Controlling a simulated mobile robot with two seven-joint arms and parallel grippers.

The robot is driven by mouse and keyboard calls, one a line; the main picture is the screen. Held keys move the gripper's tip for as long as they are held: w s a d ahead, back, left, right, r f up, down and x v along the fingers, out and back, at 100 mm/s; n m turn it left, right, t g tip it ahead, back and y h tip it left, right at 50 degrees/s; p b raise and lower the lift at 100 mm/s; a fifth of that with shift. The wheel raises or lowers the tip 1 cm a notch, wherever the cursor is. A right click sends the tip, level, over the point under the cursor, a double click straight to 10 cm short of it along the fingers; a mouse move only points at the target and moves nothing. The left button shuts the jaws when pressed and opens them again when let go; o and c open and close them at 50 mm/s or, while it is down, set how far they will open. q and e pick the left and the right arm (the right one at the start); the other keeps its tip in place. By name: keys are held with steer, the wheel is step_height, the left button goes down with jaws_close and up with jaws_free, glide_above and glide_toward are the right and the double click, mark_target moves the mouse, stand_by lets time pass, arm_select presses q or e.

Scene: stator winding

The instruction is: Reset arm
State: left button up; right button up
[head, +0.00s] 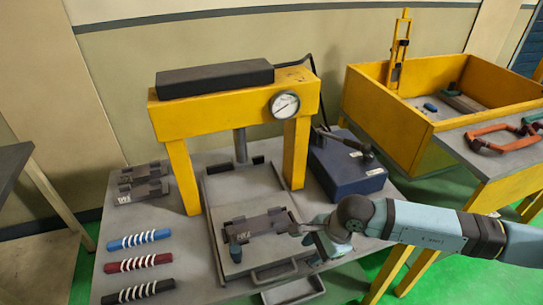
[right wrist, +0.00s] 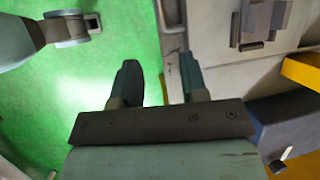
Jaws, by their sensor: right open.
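My right arm comes in from the right in the head view. Its gripper (head: 310,243) is over the front right part of the press's work plate, beside a dark grey block (head: 262,224) lying there. In the right wrist view the gripper (right wrist: 158,80) has its two fingers apart with nothing between them. Green floor and the table's edge show past the fingers. My left gripper cannot be made out in either view.
A yellow press (head: 182,118) with a gauge (head: 285,104) stands over the plate. A blue box (head: 340,170) is to its right. Three wire-wrapped rods (head: 139,239) lie at left. A yellow crate (head: 385,112) stands at back right. A grey tray (head: 292,291) sits at the front.

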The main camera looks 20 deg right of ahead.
steer(key=s+a+r+m+t+y+p, duration=0.1)
steer(key=s+a+r+m+y, duration=0.1)
steer(key=a+r+m+y, duration=0.35)
steer(key=s+a+r+m+y+p, duration=0.1)
steer(key=s+a+r+m+y, duration=0.15)
steer(key=a+m+y, duration=0.55)
steer(key=w+d+f+m+t+h+p, duration=0.1)
steer(key=d+f+m+t+h, duration=0.3)
steer(key=m, duration=0.9)
steer(key=w+d+m+t+h+p, duration=0.1)
steer(key=w+m+t+h, duration=0.1)
steer(key=m+t+h, duration=0.65)
steer(key=s+d+f+m+g+h, duration=0.1)
steer(key=s+d+f+m+g, duration=0.1)
steer(key=s+f+m, duration=0.2)
steer(key=s+d+f+m+g+h, duration=0.1)
steer(key=s+d+f+m+g, duration=0.1)
steer(key=s+f+m, duration=0.3)
step_height(320, 180, down, 4)
steer(key=m, duration=0.7)
steer(key=shift+s+d+r+m+g+h, duration=0.2)
steer(key=shift+s+d+m+g+h, duration=0.1)
steer(key=shift+d+g, duration=0.1)
